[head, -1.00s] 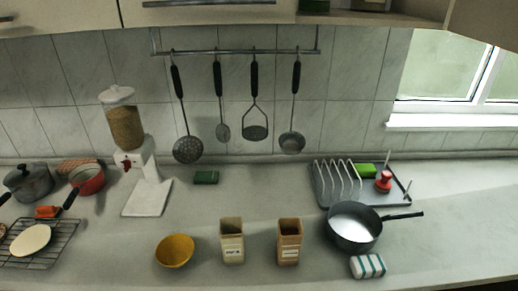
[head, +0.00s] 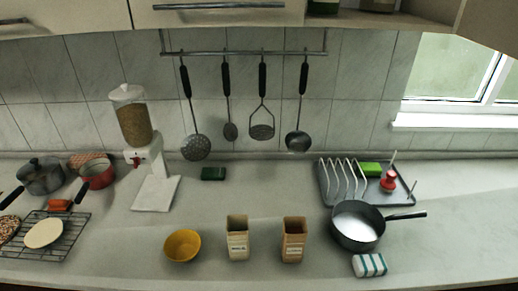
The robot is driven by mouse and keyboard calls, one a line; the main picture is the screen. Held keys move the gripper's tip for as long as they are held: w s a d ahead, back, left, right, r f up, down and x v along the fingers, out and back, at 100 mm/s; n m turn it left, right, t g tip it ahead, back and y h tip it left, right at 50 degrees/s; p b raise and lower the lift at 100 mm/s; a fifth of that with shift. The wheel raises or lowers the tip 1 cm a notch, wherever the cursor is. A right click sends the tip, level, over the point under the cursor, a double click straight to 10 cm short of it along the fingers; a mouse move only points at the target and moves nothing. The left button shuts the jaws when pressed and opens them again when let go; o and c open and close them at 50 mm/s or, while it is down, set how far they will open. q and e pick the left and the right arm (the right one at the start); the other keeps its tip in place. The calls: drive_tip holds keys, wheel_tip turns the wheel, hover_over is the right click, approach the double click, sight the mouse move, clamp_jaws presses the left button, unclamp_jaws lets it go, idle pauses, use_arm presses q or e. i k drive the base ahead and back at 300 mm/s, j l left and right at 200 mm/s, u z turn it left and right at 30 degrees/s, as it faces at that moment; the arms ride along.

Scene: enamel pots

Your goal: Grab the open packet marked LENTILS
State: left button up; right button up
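Two open-topped packets stand upright side by side near the front of the counter. The left one is a cream packet (head: 237,238) with a small pale label. The right one is an orange-brown packet (head: 293,240), also with a pale label. The print on both labels is too small to read, so I cannot tell which is marked LENTILS. Neither of my grippers is in view.
A yellow bowl (head: 182,246) stands left of the packets. A dark frying pan (head: 357,226), a striped cloth (head: 369,265) and a dish rack (head: 326,182) are to the right. A grain dispenser (head: 135,122) stands behind left.

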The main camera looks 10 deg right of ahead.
sight(295, 229)
drive_tip(key=l, duration=0.55)
drive_tip(key=k+l+u, duration=0.1)
drive_tip(key=l, duration=0.9)
drive_tip(key=k+l+u, duration=0.1)
drive_tip(key=l, duration=0.45)
drive_tip(key=k+l, duration=0.1)
drive_tip(key=l, duration=0.4)
drive_tip(key=k+l+u, duration=0.1)
drive_tip(key=l, duration=0.45)
